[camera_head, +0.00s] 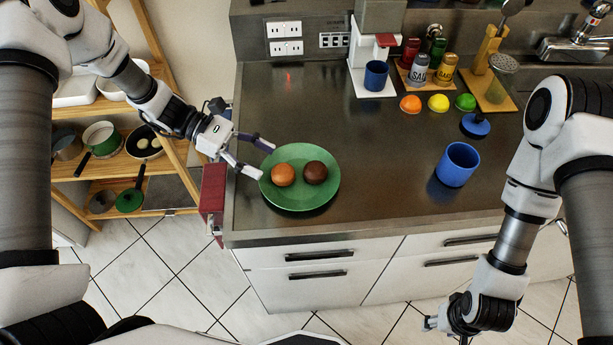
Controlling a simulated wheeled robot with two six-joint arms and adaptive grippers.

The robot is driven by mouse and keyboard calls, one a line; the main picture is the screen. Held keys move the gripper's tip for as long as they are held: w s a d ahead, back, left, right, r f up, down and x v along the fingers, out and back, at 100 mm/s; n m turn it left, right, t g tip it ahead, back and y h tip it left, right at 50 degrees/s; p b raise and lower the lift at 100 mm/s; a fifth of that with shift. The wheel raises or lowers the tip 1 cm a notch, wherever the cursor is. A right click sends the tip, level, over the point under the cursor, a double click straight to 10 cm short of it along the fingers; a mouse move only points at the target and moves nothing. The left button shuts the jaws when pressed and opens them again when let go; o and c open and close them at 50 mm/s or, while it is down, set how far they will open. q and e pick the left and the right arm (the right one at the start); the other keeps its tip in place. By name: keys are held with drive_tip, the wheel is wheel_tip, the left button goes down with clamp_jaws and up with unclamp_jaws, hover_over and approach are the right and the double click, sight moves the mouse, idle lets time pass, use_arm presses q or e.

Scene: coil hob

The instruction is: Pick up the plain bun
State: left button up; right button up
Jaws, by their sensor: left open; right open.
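A light orange-brown bun, the plain one (283,174), sits on the left part of a green plate (300,202) near the counter's left front. A dark brown bun (315,172) sits to its right on the same plate. My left gripper (265,159) is open, with its fingers pointing right at the plate's left edge, just left of the plain bun. Nothing is between its fingers. My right gripper (446,331) is low at the bottom right, in front of the drawers and away from the plate. Its fingers are partly hidden.
A blue cup (457,164) stands right of the plate, with clear counter (385,160) between. Orange, yellow and green items (438,103), shakers (444,70) and a coffee machine (376,40) are at the back. A wooden shelf (165,165) with pans stands left.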

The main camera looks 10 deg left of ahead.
sight(274, 168)
use_arm(q)
drive_tip(key=shift+s+d+f, duration=0.15)
drive_tip(key=shift+d+f, duration=0.1)
drive_tip(key=shift+d, duration=0.15)
drive_tip(key=shift+p+x, duration=0.95)
drive_tip(key=shift+x, duration=0.1)
drive_tip(key=x, duration=0.3)
drive_tip(key=shift+d+f, duration=0.1)
drive_tip(key=shift+d, duration=0.1)
drive_tip(key=shift+a, duration=0.2)
drive_tip(key=shift+c, duration=1)
drive_tip(key=shift+a, duration=0.1)
drive_tip(key=c, duration=0.6)
use_arm(e)
drive_tip(key=r, duration=0.2)
drive_tip(key=shift+a+r, duration=0.3)
drive_tip(key=shift+r, duration=0.05)
